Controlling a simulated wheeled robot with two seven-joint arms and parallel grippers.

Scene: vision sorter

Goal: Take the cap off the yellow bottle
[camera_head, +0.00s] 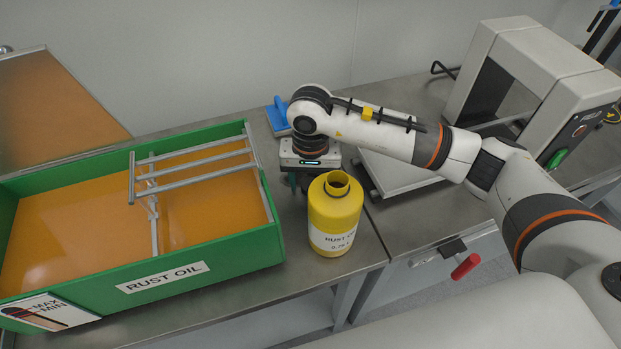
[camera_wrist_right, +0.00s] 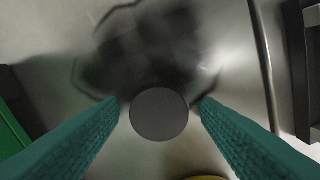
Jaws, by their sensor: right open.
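The yellow bottle (camera_head: 335,215) stands upright on the metal bench, with a white rust oil label and an open, uncapped neck. Its edge shows at the bottom of the right wrist view (camera_wrist_right: 207,178). My right gripper (camera_head: 303,183) points down just behind the bottle, its fingertips partly hidden by it. In the right wrist view its teal fingers (camera_wrist_right: 160,103) are open, with a dark grey round disc (camera_wrist_right: 159,114), apparently the cap, between them. Gaps show on both sides of the disc; whether it rests on the bench is unclear. My left gripper is not in view.
A green tank of orange rust oil (camera_head: 205,280) with a metal rack (camera_head: 190,170) stands left of the bottle. A blue object (camera_head: 279,113) lies behind my wrist. A grey-white machine (camera_head: 545,75) stands at the back right. The bench edge is close in front of the bottle.

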